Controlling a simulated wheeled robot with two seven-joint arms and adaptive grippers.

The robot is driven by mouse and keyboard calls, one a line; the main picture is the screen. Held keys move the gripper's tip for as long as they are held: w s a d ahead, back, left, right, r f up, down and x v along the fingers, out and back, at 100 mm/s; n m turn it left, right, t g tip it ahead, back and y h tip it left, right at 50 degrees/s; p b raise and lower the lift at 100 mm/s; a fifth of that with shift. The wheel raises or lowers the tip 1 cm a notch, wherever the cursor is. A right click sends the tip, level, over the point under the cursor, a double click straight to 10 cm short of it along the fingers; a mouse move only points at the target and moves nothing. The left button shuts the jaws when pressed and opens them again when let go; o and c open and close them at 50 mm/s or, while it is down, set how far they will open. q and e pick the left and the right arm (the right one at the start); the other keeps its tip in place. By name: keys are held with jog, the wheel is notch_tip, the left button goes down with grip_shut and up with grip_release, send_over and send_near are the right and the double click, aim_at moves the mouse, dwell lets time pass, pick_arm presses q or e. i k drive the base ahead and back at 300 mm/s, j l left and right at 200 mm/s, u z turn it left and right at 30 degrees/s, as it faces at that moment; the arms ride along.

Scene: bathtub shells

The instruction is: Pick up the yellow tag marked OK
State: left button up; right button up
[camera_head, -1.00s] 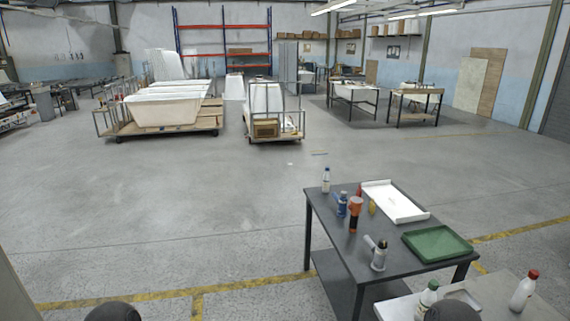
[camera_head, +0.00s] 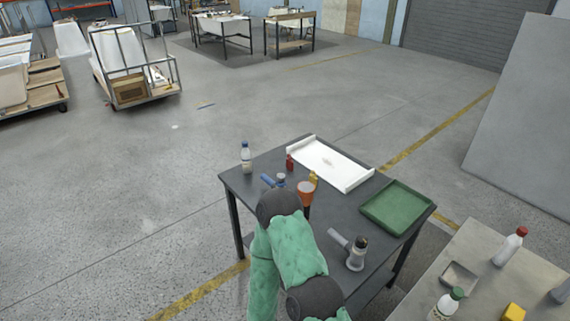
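No tag with a readable OK mark shows. A small yellow item (camera_head: 313,178) stands on the dark table (camera_head: 262,165), just behind an orange-topped tool (camera_head: 305,188); I cannot tell whether it is a tag. Another yellow object (camera_head: 514,312) lies on the grey table at the bottom right, partly cut off by the frame. One of my arms, with a green cover, is folded up at the bottom middle, in front of the dark table's near side. No gripper shows in the view.
The grey table (camera_head: 415,292) carries a red-capped bottle (camera_head: 511,247). Open floor lies left.

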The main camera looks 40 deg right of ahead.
aim_at(312, 178)
jog(key=i+z, duration=0.1)
jog(key=i, duration=0.75)
jog(key=i+j+z, duration=0.15)
jog(key=i, duration=0.75)
